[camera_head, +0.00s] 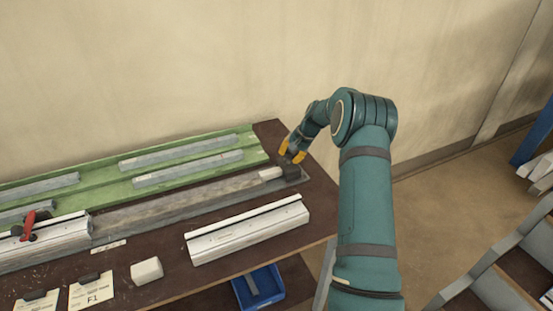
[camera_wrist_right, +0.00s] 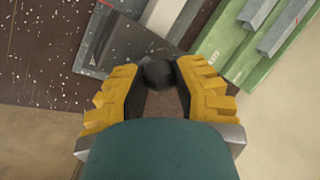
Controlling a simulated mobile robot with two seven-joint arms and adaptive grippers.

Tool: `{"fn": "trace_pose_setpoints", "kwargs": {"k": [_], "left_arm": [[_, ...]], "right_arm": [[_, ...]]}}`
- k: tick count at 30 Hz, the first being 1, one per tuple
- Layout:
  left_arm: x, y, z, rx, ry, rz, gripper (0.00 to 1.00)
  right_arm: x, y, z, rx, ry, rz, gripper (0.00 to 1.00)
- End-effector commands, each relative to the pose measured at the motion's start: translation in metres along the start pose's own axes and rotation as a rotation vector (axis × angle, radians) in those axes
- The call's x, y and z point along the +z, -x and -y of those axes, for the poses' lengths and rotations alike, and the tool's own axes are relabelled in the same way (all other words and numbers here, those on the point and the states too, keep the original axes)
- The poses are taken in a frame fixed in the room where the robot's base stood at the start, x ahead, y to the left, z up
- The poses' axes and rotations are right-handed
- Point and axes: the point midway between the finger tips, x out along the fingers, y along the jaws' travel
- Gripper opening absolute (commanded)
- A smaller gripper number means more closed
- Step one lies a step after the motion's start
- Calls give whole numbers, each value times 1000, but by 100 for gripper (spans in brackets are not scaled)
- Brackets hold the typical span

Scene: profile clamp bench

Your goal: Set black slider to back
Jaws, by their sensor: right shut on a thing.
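The black slider (camera_head: 292,171) sits at the right end of the long grey rail (camera_head: 180,204) on the bench. In the right wrist view the black slider (camera_wrist_right: 128,45) lies ahead of the fingers, with its round dark knob (camera_wrist_right: 158,73) between the fingertips. My right gripper (camera_head: 293,155) reaches down to it from above and is shut on the knob. In the wrist view its yellow ribbed fingers (camera_wrist_right: 157,80) stand on both sides of the knob. My left gripper is not in view.
A green tray (camera_head: 113,186) with grey bars lies behind the rail. A white profile (camera_head: 247,230) lies in front, with a white block (camera_head: 146,271) to its left. A red-handled clamp (camera_head: 30,224) is at far left. A blue bin (camera_head: 258,289) sits below the bench edge.

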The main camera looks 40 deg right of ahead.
Motion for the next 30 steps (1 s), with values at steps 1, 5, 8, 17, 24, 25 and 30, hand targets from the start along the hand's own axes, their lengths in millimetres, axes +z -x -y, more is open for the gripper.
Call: {"fn": "trace_pose_setpoints", "kwargs": {"k": [1,5,8,17,24,25,30], "left_arm": [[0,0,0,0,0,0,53],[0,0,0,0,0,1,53],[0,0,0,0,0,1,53],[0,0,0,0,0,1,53],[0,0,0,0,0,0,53],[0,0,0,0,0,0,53],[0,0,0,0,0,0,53]], "right_arm": [[-4,0,-6,3,-2,-1,0],[-10,3,-11,3,-1,0,0],[-12,4,-12,3,-1,0,0],[-13,5,-13,4,-1,-4,0],[-12,5,-12,2,0,-2,62],[-12,5,-11,2,0,-1,62],[-12,6,-10,1,1,0,62]]}}
